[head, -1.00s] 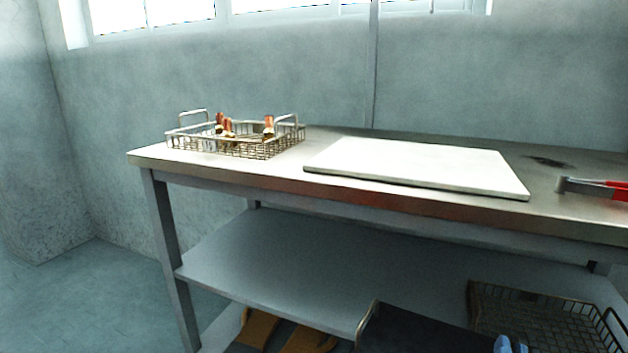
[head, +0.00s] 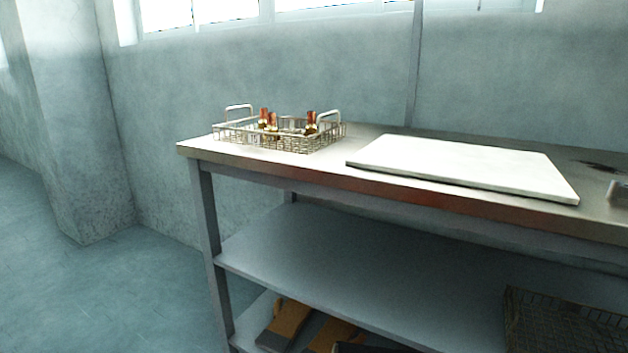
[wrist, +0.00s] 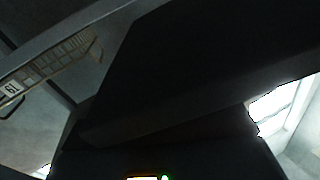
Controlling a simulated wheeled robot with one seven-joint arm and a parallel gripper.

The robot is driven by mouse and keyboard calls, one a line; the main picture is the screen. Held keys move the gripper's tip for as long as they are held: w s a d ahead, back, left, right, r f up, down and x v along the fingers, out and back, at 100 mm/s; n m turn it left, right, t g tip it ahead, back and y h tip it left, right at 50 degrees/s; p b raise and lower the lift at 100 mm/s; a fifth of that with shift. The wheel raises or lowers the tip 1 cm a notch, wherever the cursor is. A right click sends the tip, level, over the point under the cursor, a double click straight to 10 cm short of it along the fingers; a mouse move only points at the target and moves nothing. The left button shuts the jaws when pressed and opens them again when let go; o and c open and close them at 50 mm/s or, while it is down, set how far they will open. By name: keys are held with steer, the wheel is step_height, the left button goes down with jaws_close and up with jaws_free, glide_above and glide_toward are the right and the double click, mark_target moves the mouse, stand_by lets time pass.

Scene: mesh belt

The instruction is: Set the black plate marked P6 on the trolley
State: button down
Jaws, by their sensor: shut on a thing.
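A large black flat thing, which I take to be the black plate (wrist: 185,65), fills the middle of the wrist view. No P6 mark shows on the side I see. My gripper (wrist: 165,150) is a dark shape below it and is shut on the plate; its fingertips are lost in shadow. A dark edge at the bottom of the head view may be part of the plate, but I cannot tell. I cannot make out a trolley in either view.
A steel workbench (head: 262,166) stands ahead with a wire basket of bottles (head: 270,143) and a white board (head: 465,165) on top. Another wire basket (head: 560,325) is low at right. Brown things (head: 285,325) lie low under the bench. Floor at left (head: 110,300) is clear.

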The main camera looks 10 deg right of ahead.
steer(key=shift+w+a+f+n+t+y, duration=0.15)
steer(key=shift+w+a+f+n+y, duration=0.25)
steer(key=shift+a+f+y, duration=0.35)
steer(key=shift+w+a+f+n+t+y, duration=0.1)
steer(key=shift+w+a+f+n+y, duration=0.15)
steer(key=shift+a+f+n+y, duration=0.4)
steer(key=shift+w+a+f+n+t+y, duration=0.15)
steer(key=shift+w+a+f+n+y, duration=0.2)
steer(key=shift+a+f+y, duration=0.4)
steer(key=shift+w+a+f+n+y, duration=0.2)
steer(key=shift+a+f+n+y, duration=0.2)
steer(key=shift+a+f+y, duration=0.35)
steer(key=shift+d+r+p, duration=0.2)
steer(key=shift+r+p, duration=0.5)
steer(key=shift+r, duration=0.15)
step_height(320, 180, up, 20)
steer(key=p, duration=2)
steer(key=shift+s+f, duration=0.4)
steer(key=shift+f, duration=1.4)
steer(key=shift+s+f, duration=0.45)
steer(key=shift+f, duration=1.3)
steer(key=shift+s+f, duration=0.4)
steer(key=shift+f, duration=1.4)
steer(key=shift+d, duration=0.1)
